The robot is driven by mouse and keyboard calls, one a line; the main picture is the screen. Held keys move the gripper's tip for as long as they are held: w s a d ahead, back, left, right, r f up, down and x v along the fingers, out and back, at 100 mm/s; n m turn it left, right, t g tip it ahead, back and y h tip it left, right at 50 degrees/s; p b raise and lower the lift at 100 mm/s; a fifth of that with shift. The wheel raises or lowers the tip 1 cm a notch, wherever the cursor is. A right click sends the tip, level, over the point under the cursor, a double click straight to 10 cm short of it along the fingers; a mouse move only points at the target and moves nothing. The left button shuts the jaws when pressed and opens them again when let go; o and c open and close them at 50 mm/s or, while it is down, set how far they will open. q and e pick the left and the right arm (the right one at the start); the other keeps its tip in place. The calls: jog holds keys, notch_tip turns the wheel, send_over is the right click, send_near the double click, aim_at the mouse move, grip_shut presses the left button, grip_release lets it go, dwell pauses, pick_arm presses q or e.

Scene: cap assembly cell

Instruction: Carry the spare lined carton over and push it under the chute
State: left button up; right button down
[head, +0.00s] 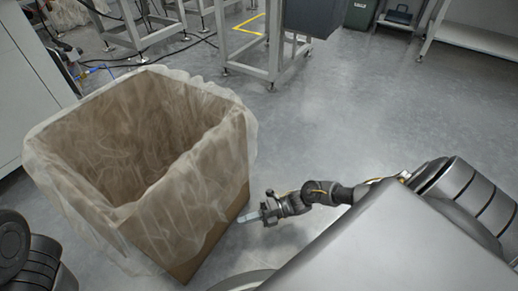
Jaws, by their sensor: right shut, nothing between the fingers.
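A large brown carton (215,225) stands upright on the floor at left. A translucent plastic liner (60,165) covers its inside and hangs over its rim. The carton looks empty apart from the liner. My right gripper (244,217) is shut and empty, low beside the carton's right side. Its tips are close to the carton wall, and I cannot tell whether they touch it. My left gripper is out of view; only part of my left arm shows at the lower left. I cannot make out the chute for certain.
A metal frame (273,52) with a dark grey box (312,17) stands beyond the carton. A white cabinet (28,85) is close on the left, with cables on the floor behind the carton. A low shelf (470,38) is at top right. Open floor (350,110) lies right of the carton.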

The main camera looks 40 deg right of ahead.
aim_at(218, 220)
jog(key=shift+w+a+b, duration=1)
jog(key=shift+w+a, duration=0.8)
jog(key=shift+w, duration=0.25)
jog(key=shift+w, duration=0.1)
